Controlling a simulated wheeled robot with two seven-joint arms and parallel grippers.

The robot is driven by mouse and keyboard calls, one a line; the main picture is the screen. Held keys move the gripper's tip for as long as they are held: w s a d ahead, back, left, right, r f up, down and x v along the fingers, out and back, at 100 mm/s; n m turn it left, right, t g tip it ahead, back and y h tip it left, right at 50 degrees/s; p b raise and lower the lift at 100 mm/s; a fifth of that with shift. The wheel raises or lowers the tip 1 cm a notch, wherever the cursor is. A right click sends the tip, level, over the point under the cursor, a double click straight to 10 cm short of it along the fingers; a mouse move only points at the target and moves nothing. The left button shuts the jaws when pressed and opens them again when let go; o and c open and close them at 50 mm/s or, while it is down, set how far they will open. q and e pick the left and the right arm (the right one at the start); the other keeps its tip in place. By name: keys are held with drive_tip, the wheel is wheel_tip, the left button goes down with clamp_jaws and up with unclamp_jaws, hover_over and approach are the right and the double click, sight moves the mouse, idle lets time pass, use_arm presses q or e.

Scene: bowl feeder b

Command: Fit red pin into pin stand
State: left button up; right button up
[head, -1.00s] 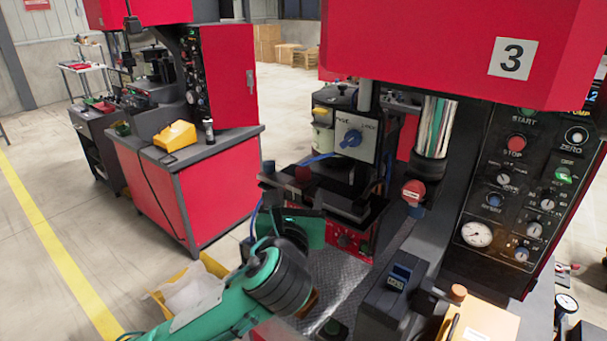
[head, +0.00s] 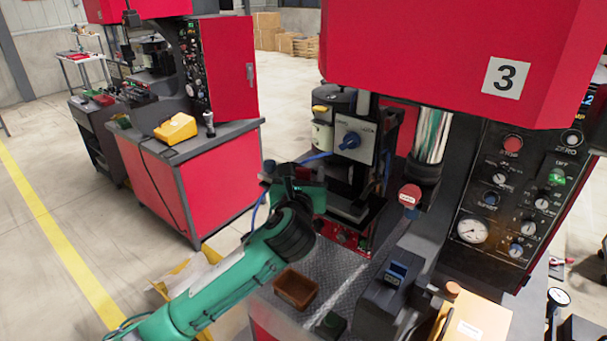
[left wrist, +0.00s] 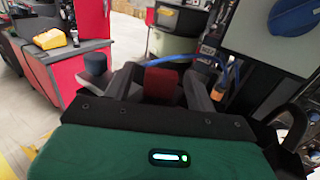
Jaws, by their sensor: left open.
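In the left wrist view, my left gripper (left wrist: 161,78) is open, with its two dark fingers pointing forward. A red block-like piece (left wrist: 163,84), which looks like the red pin, stands between the fingers. I cannot tell whether either finger touches it. A dark blue-grey cap on a red base (left wrist: 96,68) stands just left of the fingers; I cannot tell what it is. In the head view, my left gripper (head: 290,184) is at the front left of the press and hides the red piece. I cannot make out the pin stand clearly.
A blue-dial box (head: 351,139) stands just beyond my gripper, with a blue hose beside it. A brown tray (head: 296,288) sits on the metal worktop below my arm. A dark block with a blue display (head: 394,276) stands to the right.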

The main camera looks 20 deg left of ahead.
sight(303, 169)
use_arm(q)
drive_tip(key=shift+c, duration=0.5)
drive_tip(key=c, duration=1)
drive_tip(key=shift+o, duration=0.2)
drive_tip(key=shift+r, duration=0.15)
drive_tip(key=shift+r, duration=0.65)
wheel_tip(303, 169, up, 18)
drive_tip(key=b, duration=0.3)
drive_tip(key=shift+r, duration=0.25)
